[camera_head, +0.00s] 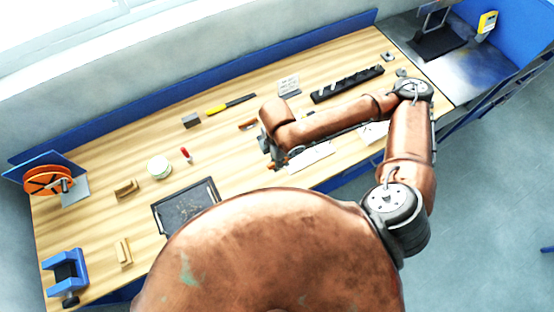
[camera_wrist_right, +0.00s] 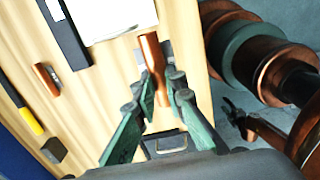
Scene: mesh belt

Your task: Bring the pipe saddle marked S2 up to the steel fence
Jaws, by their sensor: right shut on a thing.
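My right gripper (camera_head: 275,153) is over the middle front of the bench. In the wrist view its green-padded fingers (camera_wrist_right: 162,95) are closed on a copper-coloured, tube-like piece (camera_wrist_right: 152,58), which points away from the palm. No marking on this piece is legible, so I cannot tell whether it is the saddle S2. Another copper-coloured piece (camera_head: 248,124) lies behind the gripper; it also shows in the wrist view (camera_wrist_right: 46,78). I cannot pick out the steel fence with certainty; a dark straight strip (camera_wrist_right: 66,32) shows in the wrist view. My left gripper is out of view.
A white sheet (camera_head: 312,156) lies beside the gripper. A black slotted rack (camera_head: 347,85), a yellow-handled tool (camera_head: 216,110) and a grey block (camera_head: 191,120) lie behind. A dark tray (camera_head: 187,207) is at front left. My forearm hides part of the bench.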

